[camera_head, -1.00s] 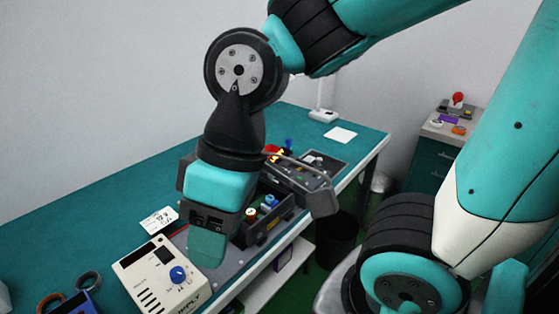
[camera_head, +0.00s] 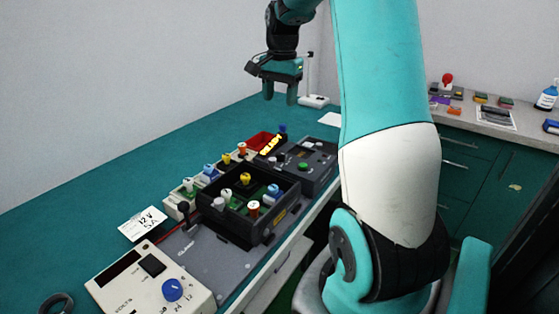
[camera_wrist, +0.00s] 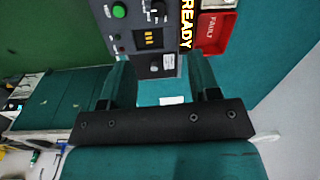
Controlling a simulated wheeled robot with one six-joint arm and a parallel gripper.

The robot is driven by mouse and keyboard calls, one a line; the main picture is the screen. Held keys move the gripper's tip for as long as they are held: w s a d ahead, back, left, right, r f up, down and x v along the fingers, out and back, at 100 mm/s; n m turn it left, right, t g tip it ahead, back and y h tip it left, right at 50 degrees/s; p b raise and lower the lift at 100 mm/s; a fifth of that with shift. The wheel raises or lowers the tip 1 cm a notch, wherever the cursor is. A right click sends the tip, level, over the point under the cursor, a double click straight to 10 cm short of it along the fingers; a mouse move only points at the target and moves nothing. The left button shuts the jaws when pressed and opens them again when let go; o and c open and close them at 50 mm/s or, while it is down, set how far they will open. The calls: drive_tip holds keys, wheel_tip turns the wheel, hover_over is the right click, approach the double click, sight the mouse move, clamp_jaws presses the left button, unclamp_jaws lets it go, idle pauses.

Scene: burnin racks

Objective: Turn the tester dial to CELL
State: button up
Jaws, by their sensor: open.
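The tester (camera_head: 306,165) is a dark grey box on the far part of the bench, with a green button on its sloping top. In the wrist view its panel (camera_wrist: 133,22) shows the green button, a small display and a black dial (camera_wrist: 157,10) at the top edge. The dial's markings are too small to read. My gripper (camera_head: 280,94) is open and empty, in the air beyond and above the tester. In the wrist view its two fingers (camera_wrist: 160,85) are apart, with the panel past their tips.
A yellow READY label (camera_wrist: 186,22) and a red FAULT tray (camera_wrist: 213,32) adjoin the tester. A black rack (camera_head: 240,222) with several coloured-top pieces stands nearer. A cream power supply (camera_head: 140,290) with a blue knob is at front left. The bench's left side is clear.

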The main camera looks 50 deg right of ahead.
drive_tip(key=d, duration=0.1)
drive_tip(key=p, duration=0.1)
approach(281, 153)
drive_tip(key=shift+m, duration=0.3)
drive_tip(key=f, duration=0.9)
drive_tip(key=shift+w+a+f, duration=0.15)
drive_tip(key=shift+w+f, duration=0.05)
drive_tip(key=shift+w, duration=0.05)
drive_tip(key=c, duration=0.9)
